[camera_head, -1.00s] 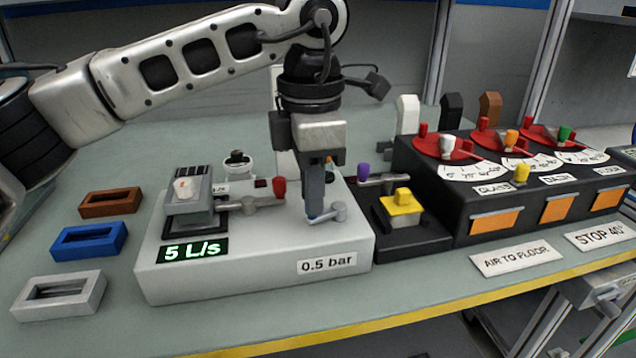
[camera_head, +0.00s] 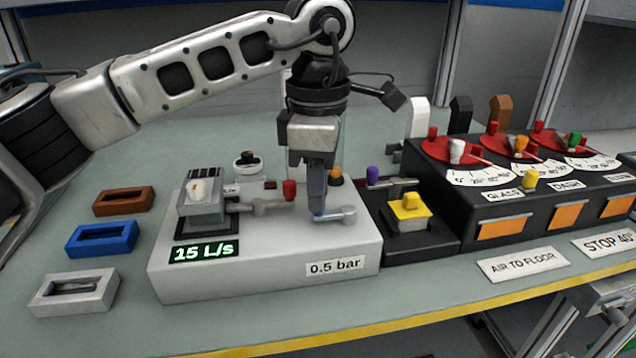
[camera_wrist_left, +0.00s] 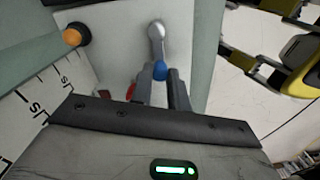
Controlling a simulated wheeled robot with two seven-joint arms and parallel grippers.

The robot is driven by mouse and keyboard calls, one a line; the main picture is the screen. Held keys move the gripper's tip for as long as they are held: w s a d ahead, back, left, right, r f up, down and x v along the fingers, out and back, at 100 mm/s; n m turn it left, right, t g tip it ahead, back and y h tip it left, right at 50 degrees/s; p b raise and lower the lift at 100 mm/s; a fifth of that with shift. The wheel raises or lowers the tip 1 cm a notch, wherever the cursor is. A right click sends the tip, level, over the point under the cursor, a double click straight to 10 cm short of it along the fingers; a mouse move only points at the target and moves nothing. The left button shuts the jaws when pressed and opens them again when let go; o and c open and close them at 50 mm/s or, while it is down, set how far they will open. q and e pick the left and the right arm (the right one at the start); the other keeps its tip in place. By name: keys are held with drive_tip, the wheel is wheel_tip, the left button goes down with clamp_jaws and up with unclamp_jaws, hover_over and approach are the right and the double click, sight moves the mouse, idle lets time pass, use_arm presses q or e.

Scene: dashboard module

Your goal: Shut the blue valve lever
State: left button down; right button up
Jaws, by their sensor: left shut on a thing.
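The blue valve lever (camera_head: 338,213) is a short grey lever on the top of the white module (camera_head: 330,245), at its right. Its round grey pivot is to the right and its blue knob to the left. My left gripper (camera_head: 319,207) points straight down at the knob end and hides part of it. In the left wrist view the left gripper (camera_wrist_left: 161,84) is shut on the blue knob (camera_wrist_left: 160,69), with a finger on each side. The grey lever arm (camera_wrist_left: 156,40) runs away from the fingers to its pivot.
A red-knobbed lever (camera_head: 260,208) stands left of the gripper. A lit display (camera_head: 203,252) reads 15 L/s; a label reads 0.5 bar. A yellow switch (camera_head: 409,208) and a black dial panel (camera_head: 460,205) stand at the right. Brown, blue and white frames lie at the left.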

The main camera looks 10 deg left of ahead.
use_arm(q)
drive_tip(key=c, duration=1.3)
unclamp_jaws()
drive_tip(key=shift+c, duration=0.2)
wheel_tip(320, 180, up, 16)
drive_tip(key=p, duration=0.2)
drive_tip(key=shift+p, duration=0.3)
use_arm(e)
drive_tip(key=shift+w+d+r, duration=0.1)
drive_tip(key=shift+r, duration=0.35)
